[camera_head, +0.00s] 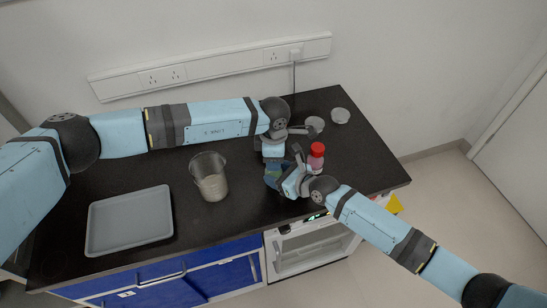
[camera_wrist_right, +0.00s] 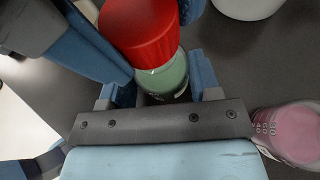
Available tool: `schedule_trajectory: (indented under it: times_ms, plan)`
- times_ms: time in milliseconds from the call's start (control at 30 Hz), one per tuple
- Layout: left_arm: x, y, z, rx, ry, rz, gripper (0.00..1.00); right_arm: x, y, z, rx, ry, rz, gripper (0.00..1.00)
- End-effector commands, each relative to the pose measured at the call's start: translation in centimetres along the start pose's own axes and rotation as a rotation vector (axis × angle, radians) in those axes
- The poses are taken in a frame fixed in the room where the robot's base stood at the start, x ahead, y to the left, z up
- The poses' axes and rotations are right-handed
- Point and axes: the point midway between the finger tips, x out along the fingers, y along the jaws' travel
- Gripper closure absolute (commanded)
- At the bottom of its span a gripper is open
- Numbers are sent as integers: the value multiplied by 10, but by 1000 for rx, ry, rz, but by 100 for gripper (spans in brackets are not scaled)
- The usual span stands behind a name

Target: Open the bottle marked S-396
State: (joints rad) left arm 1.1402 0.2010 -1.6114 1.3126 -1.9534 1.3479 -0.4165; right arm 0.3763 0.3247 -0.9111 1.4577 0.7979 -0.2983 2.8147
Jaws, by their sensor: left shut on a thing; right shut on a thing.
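A bottle with a red cap (camera_wrist_right: 140,28) and a green body (camera_wrist_right: 168,78) stands between the fingers of my right gripper (camera_wrist_right: 165,90) in the right wrist view. My right gripper is shut on its body. My left gripper (camera_head: 273,152) comes from above, with its blue fingers on both sides of the cap, shut on it. The cap looks slightly tilted against the body in that view. In the head view my right gripper (camera_head: 287,180) meets the left one and the held bottle is mostly hidden. No S-396 mark is readable.
A second red-capped bottle (camera_head: 316,158) with pink contents stands just right of the grippers; its pink body shows in the wrist view (camera_wrist_right: 290,132). A beaker (camera_head: 211,186), a grey tray (camera_head: 130,221) and two small clear dishes (camera_head: 340,115) (camera_head: 315,123) stand on the black worktop (camera_head: 345,160).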

Motion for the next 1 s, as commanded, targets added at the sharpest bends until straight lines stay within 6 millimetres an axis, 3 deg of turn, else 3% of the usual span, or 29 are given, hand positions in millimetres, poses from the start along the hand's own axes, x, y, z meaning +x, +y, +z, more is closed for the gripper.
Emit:
schedule_trajectory:
  times_ms: [1000]
  plan:
    - [-29, 1, 0, -1, -1, 1, 88, 0, 0, 0, 0, 0, 0, 100]
